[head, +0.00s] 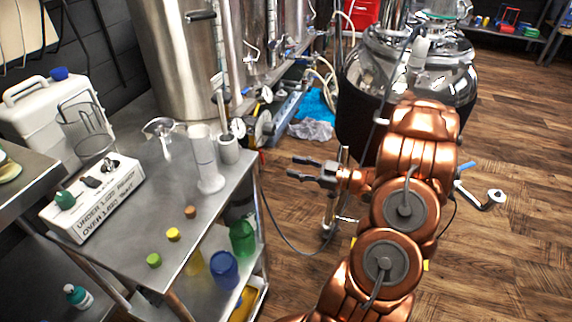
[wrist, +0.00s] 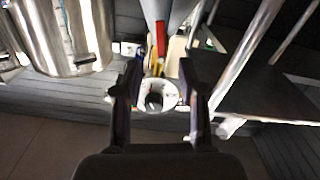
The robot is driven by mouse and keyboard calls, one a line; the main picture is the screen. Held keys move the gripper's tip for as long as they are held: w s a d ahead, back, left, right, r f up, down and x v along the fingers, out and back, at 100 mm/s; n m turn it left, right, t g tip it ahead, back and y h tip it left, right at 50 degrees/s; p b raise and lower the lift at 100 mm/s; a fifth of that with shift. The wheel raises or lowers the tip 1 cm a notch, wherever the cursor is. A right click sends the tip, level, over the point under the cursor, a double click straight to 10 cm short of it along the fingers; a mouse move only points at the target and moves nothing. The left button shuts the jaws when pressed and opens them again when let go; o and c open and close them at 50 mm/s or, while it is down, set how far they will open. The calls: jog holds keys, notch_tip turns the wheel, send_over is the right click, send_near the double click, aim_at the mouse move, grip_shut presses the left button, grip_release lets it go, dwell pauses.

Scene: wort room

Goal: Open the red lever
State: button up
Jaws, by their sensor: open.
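I cannot make out the red lever for certain in the head view. In the wrist view a narrow red piece (wrist: 161,38) stands upright beyond my fingers, near the middle; its shape is too blurred to tell whether it is a lever. My gripper (head: 298,168) is open and empty in the head view, held out to the left, right of the steel table. In the wrist view my gripper (wrist: 160,72) has its fingers apart, with a round white piece with a dark centre (wrist: 154,97) seen between them.
The steel table (head: 140,215) at left bears a labelled switch box (head: 95,202), a white cylinder (head: 206,160) and glassware. Steel tanks (head: 178,55) and gauges (head: 263,125) stand behind. A large round vessel (head: 360,75) stands behind my arm. Wooden floor (head: 510,260) is mostly clear at right.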

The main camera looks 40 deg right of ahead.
jog(key=shift+v, duration=1.05)
